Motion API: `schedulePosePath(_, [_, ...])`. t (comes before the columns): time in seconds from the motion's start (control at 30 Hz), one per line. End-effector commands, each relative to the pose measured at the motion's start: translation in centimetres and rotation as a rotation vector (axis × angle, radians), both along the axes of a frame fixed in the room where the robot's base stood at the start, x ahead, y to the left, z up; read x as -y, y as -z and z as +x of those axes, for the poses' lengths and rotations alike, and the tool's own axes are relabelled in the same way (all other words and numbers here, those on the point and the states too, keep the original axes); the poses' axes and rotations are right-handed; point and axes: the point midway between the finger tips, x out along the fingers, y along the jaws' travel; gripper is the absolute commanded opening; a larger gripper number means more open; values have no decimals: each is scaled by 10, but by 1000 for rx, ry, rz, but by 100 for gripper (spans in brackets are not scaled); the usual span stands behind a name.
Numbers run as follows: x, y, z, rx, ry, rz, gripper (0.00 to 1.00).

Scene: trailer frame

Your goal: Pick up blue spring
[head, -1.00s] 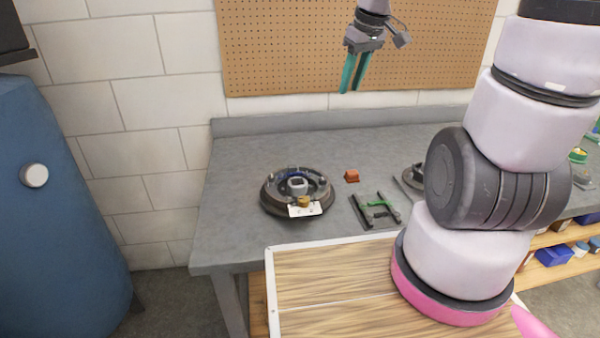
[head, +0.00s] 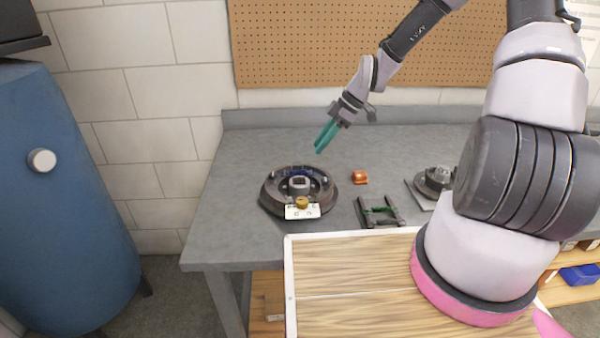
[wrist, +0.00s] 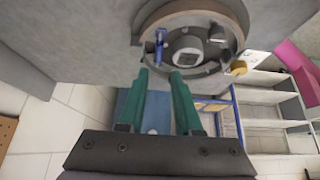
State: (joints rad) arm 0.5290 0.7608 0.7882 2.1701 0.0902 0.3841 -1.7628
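The blue spring (wrist: 160,44) lies on a round, dark brake drum assembly (wrist: 148,18), left of its grey hub in the wrist view. In the head view the spring is a small blue strip (head: 293,171) along the far inner side of the drum (head: 270,201), too small to make out well. My gripper (head: 319,150) has teal fingers and is above the bench, up and right of the drum. In the wrist view its fingers (wrist: 160,73) are apart with nothing between them, and their tips point toward the spring.
The drum stands on a grey workbench (head: 228,165). A white card (head: 303,212) and a brass-coloured piece (head: 302,202) are at its near edge. An orange part (head: 360,177), a dark frame with green (head: 379,212) and another round part (head: 436,178) lie to the right. A pegboard (head: 330,45) hangs behind.

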Motion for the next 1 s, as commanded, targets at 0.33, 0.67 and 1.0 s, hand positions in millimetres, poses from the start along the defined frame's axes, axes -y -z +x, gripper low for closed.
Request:
schedulePosePath(0.33, [-24,37,-1,-3,1,-2,34])
schedulePosePath(0.67, [-49,72,2,-4,1,-2,34])
schedulePosePath(1.0, [-53,80,3,-2,3,-3,34])
